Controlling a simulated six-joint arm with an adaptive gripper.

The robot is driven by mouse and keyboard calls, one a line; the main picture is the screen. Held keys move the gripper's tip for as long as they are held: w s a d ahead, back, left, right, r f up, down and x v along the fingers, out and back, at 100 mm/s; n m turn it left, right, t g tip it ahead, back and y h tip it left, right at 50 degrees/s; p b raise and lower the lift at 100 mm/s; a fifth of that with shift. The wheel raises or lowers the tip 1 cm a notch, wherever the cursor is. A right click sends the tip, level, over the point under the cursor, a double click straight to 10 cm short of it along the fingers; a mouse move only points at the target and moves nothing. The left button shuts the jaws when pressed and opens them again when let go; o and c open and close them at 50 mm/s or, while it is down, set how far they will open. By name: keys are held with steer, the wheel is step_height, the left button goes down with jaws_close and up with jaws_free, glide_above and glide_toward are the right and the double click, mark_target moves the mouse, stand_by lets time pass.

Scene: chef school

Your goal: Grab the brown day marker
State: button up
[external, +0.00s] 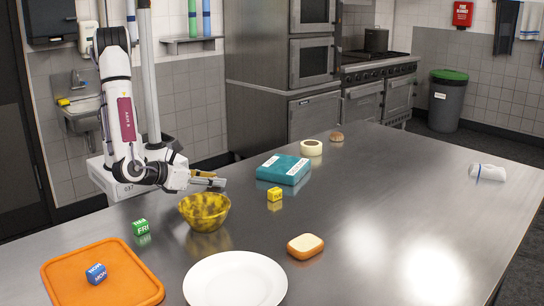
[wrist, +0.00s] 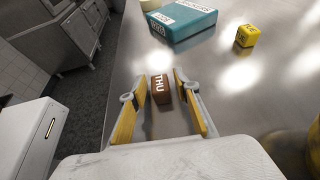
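The brown day marker (wrist: 161,88) is a small cube with "THU" in white on top. In the wrist view it shows between the two yellow-padded fingers of my gripper (wrist: 159,77), with a gap to the finger on each side. The fingers are apart, and I cannot tell how far above the cube they are. In the external view my gripper (external: 214,180) is low over the left edge of the steel table, behind the yellow bowl. The brown marker cannot be made out there.
A yellow patterned bowl (external: 205,211) stands close to my gripper. A teal box (external: 283,169) and a yellow day cube (external: 274,194) lie to its right. A green cube (external: 140,227), an orange board (external: 60,271) with a blue cube (external: 96,273), and a white plate (external: 236,283) are nearer.

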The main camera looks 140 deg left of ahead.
steer(key=c, duration=0.6)
steer(key=shift+o, duration=0.2)
steer(key=shift+r, duration=0.15)
steer(key=shift+r, duration=4.85)
